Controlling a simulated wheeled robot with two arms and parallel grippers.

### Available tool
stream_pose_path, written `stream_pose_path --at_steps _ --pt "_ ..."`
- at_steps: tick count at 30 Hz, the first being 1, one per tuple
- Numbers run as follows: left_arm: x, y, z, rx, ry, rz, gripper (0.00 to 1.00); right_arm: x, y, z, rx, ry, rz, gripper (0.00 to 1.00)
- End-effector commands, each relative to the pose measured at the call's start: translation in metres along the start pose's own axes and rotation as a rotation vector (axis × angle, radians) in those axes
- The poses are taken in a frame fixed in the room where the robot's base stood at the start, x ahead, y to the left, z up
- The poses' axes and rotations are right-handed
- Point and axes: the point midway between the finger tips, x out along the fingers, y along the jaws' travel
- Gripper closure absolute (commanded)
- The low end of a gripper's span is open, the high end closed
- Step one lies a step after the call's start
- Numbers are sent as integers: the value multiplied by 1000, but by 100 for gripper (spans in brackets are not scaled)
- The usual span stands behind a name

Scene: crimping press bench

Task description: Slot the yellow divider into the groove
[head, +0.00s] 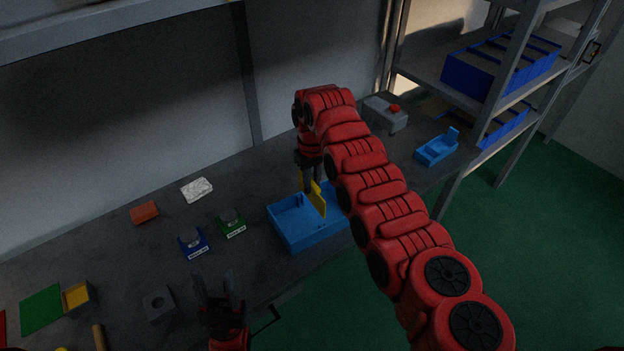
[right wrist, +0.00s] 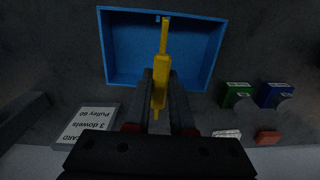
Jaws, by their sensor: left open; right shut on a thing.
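The yellow divider (head: 318,203) stands roughly upright over the middle of the blue tray (head: 296,244), its top above the rim. My right gripper (head: 312,187) is shut on its upper edge. In the right wrist view, the gripper (right wrist: 161,88) holds the divider (right wrist: 163,55) across the tray (right wrist: 104,50), its far end at the far wall beside a small blue tab (right wrist: 158,18). The divider's lower edge is hidden, so I cannot tell whether it is in the groove. My left gripper (head: 218,290) is open and empty near the bench's front edge.
Blue (head: 193,243) and green (head: 231,223) labelled holders stand left of the tray. A red brick (head: 145,213), a white piece (head: 197,189) and a grey block (head: 158,305) lie further left. A grey box with a red button (head: 385,114) and a small blue bin (head: 437,149) stand right.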

Motion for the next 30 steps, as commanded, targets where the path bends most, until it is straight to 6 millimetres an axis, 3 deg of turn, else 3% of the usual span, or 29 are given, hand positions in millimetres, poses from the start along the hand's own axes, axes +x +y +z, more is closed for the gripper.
stream_pose_path --at_steps 7,30 --pt "-11 0 2 0 0 0 50 20 0 0 0 1 0 100" --pt "-16 1 3 0 0 0 50 22 0 0 0 2 1 100"
